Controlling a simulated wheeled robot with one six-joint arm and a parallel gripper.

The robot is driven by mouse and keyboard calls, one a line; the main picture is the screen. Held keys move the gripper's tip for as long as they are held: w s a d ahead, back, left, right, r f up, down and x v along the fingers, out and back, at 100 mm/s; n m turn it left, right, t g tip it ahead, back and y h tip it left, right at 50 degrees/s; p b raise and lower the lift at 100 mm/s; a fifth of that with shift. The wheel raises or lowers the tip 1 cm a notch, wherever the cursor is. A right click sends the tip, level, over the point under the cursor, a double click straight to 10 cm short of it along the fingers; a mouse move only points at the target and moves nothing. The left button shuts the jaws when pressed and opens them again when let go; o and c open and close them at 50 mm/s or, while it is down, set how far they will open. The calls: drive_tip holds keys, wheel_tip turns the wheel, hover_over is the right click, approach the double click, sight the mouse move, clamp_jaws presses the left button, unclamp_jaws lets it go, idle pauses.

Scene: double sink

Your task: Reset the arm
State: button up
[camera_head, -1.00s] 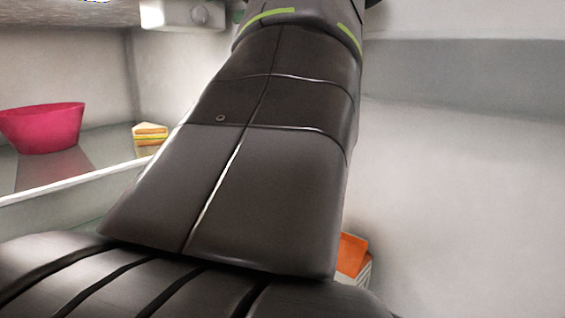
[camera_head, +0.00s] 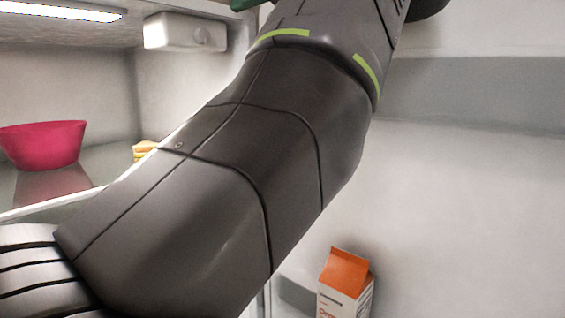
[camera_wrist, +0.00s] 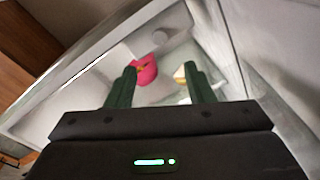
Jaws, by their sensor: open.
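My gripper (camera_wrist: 160,68) shows in the wrist view with its two dark green fingers spread apart. It is open, with nothing held between the fingers. In the head view my dark arm slants from the lower left to the top right and hides much of the middle. The gripper's fingertips cannot be made out there.
A pink bowl (camera_head: 42,146) and a yellow layered item (camera_head: 143,150), partly hidden by my arm, sit on a shelf at left. An orange and white carton (camera_head: 345,285) stands at lower right. A white box (camera_head: 185,32) is fixed above.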

sight(204, 35)
drive_tip(key=shift+p+x, duration=1.2)
drive_tip(key=shift+x, duration=5.05)
drive_tip(key=shift+n, duration=0.4)
drive_tip(key=shift+s+n+t, duration=0.1)
drive_tip(key=shift+n+t, duration=0.2)
drive_tip(key=shift+n, duration=1.7)
